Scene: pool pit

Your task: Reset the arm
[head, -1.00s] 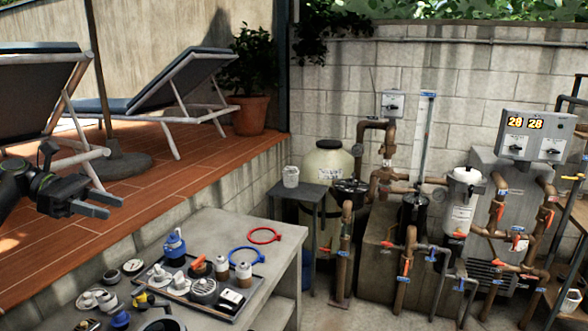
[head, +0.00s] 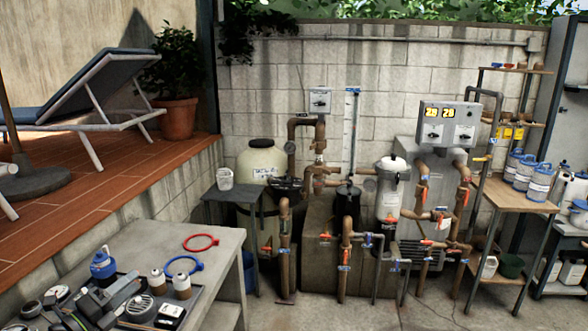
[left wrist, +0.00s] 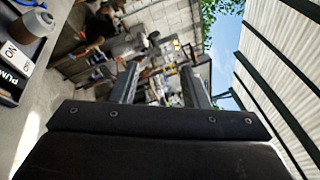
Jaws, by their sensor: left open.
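My left gripper (head: 126,285) is dark grey and low at the left of the head view, in front of the tray on the grey table (head: 215,245). In the left wrist view my left gripper (left wrist: 159,78) has its two fingers wide apart with nothing between them. The arm behind it runs off the lower left of the head view. My right gripper is in neither view.
The tray (head: 190,310) holds bottles and small parts, partly hidden by my gripper. A red ring (head: 201,243) and a blue ring (head: 184,265) lie on the table. Pipes and a control box (head: 448,124) stand beyond. Shelves (head: 520,195) are at right.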

